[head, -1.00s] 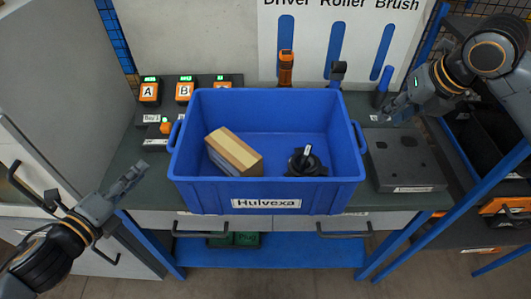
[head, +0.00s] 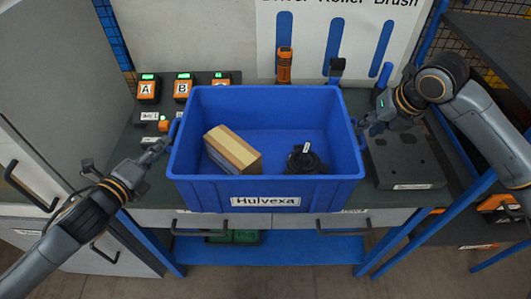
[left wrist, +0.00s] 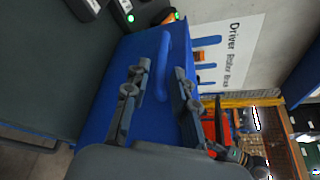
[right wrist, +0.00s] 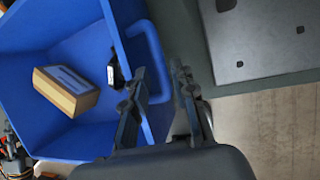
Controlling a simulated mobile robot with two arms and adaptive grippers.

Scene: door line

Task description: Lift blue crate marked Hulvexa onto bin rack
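The blue crate (head: 190,193) labelled Hulvexa stands on the dark workbench. Inside it lie a cardboard-coloured box (head: 232,150) and a dark round object (head: 305,160). My left gripper (head: 163,146) is at the crate's left side near the handle. In the left wrist view its fingers (left wrist: 160,95) are apart, with the blue handle (left wrist: 163,65) just beyond and between them. My right gripper (head: 364,124) is at the crate's right handle. No bin rack is identifiable.
Battery chargers marked A and B (head: 183,88) stand behind left on the bench. A dark grey plate (head: 405,165) lies right of the crate. A tool board (head: 340,40) with an orange tool (head: 284,65) is behind. Blue frame posts (head: 425,235) stand at the right.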

